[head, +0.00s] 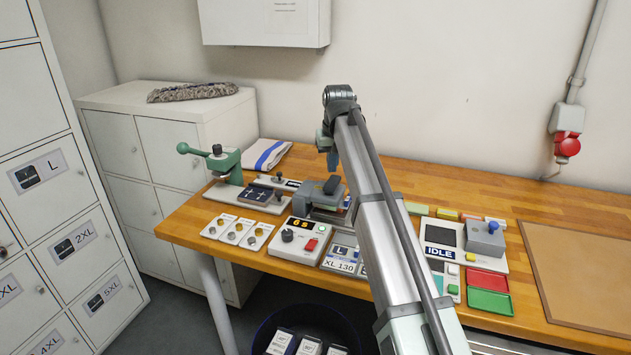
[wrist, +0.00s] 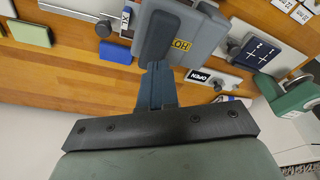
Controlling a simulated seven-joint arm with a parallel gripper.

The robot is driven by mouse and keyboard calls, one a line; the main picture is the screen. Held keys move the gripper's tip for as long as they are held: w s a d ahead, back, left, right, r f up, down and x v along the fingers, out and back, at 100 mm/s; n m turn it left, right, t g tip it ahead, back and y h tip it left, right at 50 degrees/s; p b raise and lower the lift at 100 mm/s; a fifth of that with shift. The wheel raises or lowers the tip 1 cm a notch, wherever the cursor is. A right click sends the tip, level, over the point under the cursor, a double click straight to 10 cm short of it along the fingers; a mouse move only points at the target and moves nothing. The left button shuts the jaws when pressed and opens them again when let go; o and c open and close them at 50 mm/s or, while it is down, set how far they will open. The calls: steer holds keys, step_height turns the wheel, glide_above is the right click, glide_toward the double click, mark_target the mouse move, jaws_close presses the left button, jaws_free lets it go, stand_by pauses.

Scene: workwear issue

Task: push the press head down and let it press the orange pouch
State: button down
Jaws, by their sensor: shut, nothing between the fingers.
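The press (head: 322,196) stands on the wooden table, left of my arm in the head view. It has a grey head with a dark handle bar (head: 332,184). In the wrist view the grey press head (wrist: 188,38) carries a yellow HOT label, and the dark handle (wrist: 158,38) lies just beyond my fingertips. My gripper (head: 332,168) is shut and empty, pointing down above the handle; it also shows in the wrist view (wrist: 157,68). I cannot tell whether it touches the handle. I cannot make out the orange pouch at the press; the head and my arm hide much there.
A white control box (head: 300,238) reading 6 s stands in front of the press. A green lever tool (head: 225,163) is to the left. An IDLE-marked station (head: 440,240) with red and green trays (head: 488,301) is to the right. A blue block (wrist: 115,52) lies beside the press.

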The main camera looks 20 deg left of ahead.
step_height(320, 180, up, 10)
steer(key=shift+r, duration=0.25)
stand_by(1.3)
stand_by(0.3)
